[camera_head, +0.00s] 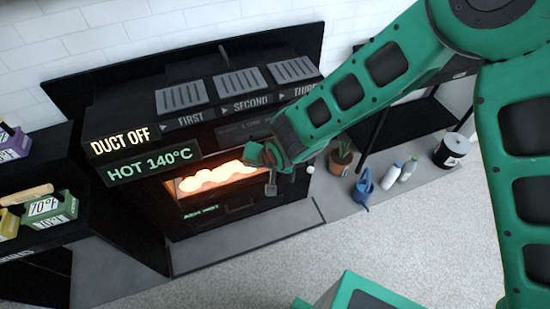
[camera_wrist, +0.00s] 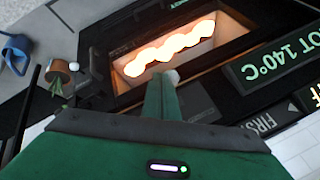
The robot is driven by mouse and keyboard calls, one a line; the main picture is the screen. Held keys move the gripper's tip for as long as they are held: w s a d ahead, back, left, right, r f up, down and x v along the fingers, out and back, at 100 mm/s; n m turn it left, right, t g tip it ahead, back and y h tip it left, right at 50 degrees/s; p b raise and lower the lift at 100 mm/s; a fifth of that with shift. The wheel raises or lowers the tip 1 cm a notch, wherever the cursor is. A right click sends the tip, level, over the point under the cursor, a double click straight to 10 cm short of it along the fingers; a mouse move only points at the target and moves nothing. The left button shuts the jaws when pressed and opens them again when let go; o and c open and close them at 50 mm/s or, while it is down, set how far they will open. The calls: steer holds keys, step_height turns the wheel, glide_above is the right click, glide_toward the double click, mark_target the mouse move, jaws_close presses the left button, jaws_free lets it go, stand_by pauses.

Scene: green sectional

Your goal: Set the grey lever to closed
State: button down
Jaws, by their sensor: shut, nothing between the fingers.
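My gripper (camera_head: 256,154) is shut and empty in front of the black oven, near the right part of its glowing opening. In the wrist view its green fingers (camera_wrist: 161,96) reach toward the opening's lower edge. A small grey paddle-shaped piece (camera_head: 271,188) hangs just below my gripper in the head view; it may be the grey lever, but I cannot tell for sure. A pale grey knob (camera_wrist: 172,76) shows at the fingertips in the wrist view; I cannot tell whether they touch. My arm hides part of the oven front.
A white ball (camera_head: 310,170) is right of the oven. A potted plant (camera_head: 341,160), blue watering can (camera_head: 364,186) and bottles (camera_head: 391,177) stand further right. The pale floor in front is clear.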

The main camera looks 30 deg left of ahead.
steer(key=shift+s+a, duration=0.5)
steer(key=shift+a, duration=0.25)
steer(key=shift+s+a, duration=0.5)
steer(key=shift+a, duration=0.2)
steer(key=shift+s+a, duration=0.1)
glide_toward(245, 164)
steer(key=s+d+r, duration=0.3)
steer(key=d, duration=0.1)
